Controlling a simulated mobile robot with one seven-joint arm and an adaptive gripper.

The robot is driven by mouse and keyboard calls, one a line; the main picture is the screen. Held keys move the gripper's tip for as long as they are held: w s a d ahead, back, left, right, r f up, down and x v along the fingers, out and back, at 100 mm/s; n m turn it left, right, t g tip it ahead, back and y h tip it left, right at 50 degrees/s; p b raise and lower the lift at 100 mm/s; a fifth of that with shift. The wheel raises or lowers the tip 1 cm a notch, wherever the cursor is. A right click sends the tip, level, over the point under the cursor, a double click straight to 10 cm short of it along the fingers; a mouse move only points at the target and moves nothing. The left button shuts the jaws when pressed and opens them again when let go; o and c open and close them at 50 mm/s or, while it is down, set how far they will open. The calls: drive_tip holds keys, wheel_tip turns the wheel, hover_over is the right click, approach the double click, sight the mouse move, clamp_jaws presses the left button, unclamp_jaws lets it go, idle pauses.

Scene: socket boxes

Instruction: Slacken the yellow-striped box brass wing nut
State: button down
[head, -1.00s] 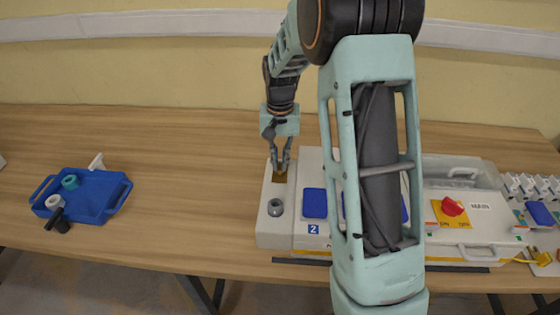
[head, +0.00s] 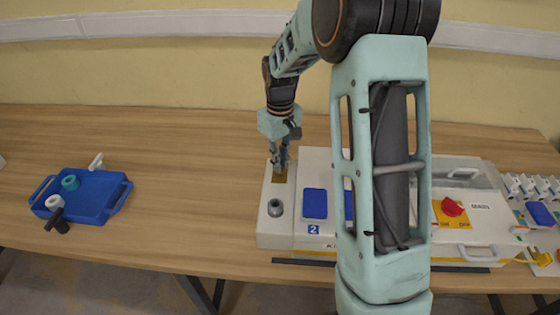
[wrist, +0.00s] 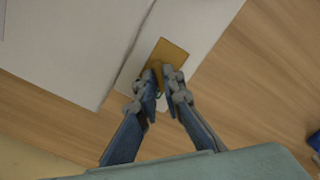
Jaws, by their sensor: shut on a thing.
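The yellow-striped box (head: 274,234) is pale grey and stands on the table in front of me, with a yellow stripe low on its front. A brass plate (wrist: 171,52) lies on its top near the back left corner; it also shows in the head view (head: 280,179). The brass wing nut (wrist: 157,68) is on this plate, mostly hidden between my fingers. My gripper (wrist: 161,78) points down and is shut on the wing nut. In the head view my gripper (head: 279,168) is over the plate.
A blue tray (head: 95,193) with small parts lies at left. The table between tray and box is clear. My own arm hides part of the box.

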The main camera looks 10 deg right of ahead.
drive_tip(key=n, duration=0.4)
drive_tip(key=shift+n+p, duration=0.3)
drive_tip(key=shift+p, duration=0.1)
drive_tip(key=n+p, duration=0.1)
drive_tip(key=n, duration=0.3)
drive_tip(key=shift+n, duration=0.3)
drive_tip(key=c, duration=2.1)
unclamp_jaws()
drive_tip(key=shift+r, duration=0.1)
wheel_tip(320, 180, up, 12)
drive_tip(key=shift+f, duration=0.1)
